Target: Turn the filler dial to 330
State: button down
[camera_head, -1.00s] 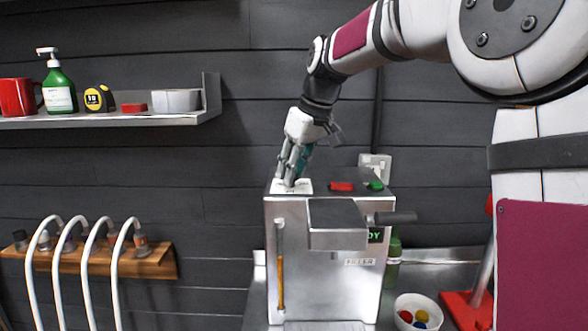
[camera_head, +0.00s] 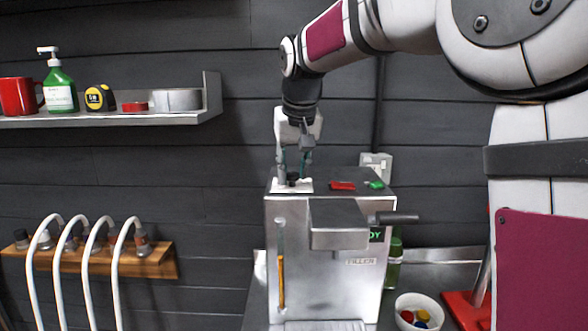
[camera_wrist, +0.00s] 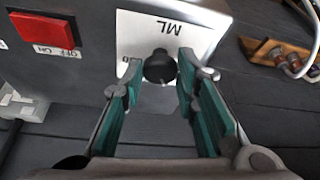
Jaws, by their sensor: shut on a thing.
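The filler (camera_head: 345,270) is a steel box on the counter. Its dial is a small black knob (camera_wrist: 159,67) on a white plate marked ML (camera_wrist: 190,35) on the filler's top, at the left in the head view. My gripper (camera_wrist: 160,62) points down over the plate, one teal-padded finger on each side of the knob, shut on it. The gripper also shows in the head view (camera_head: 293,176). The dial's numbers are mostly hidden by the fingers, so its setting cannot be read.
A red switch (camera_head: 342,186) marked ON and OFF and a green button (camera_head: 374,184) are on the filler's top. A lever handle (camera_head: 396,218) sticks out right. A white bowl (camera_head: 420,304) stands beside the filler. A wall shelf (camera_head: 150,117) is at the left.

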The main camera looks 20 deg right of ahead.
jog(key=m, duration=0.1)
jog(key=m+h, duration=0.1)
jog(key=m, duration=0.2)
jog(key=shift+w+a+m+h, duration=0.1)
jog(key=shift+a+m+h, duration=0.2)
jog(key=shift+h, duration=0.1)
jog(key=m+g+h, duration=0.1)
jog(key=m, duration=0.2)
jog(key=shift+m, duration=0.4)
jog(key=m, duration=0.1)
jog(key=m+g, duration=0.1)
jog(key=m, duration=0.1)
jog(key=m+h+p, duration=0.1)
jog(key=shift+w+a+g, duration=0.1)
jog(key=shift+w+g, duration=0.15)
jog(key=shift+g, duration=0.15)
jog(key=shift+w+m+g, duration=0.15)
jog(key=shift+m+g, duration=0.75)
jog(key=shift+m, duration=1.6)
jog(key=c, duration=1.2)
grip_release()
jog(key=shift+c, duration=0.2)
jog(key=shift+r, duration=0.1)
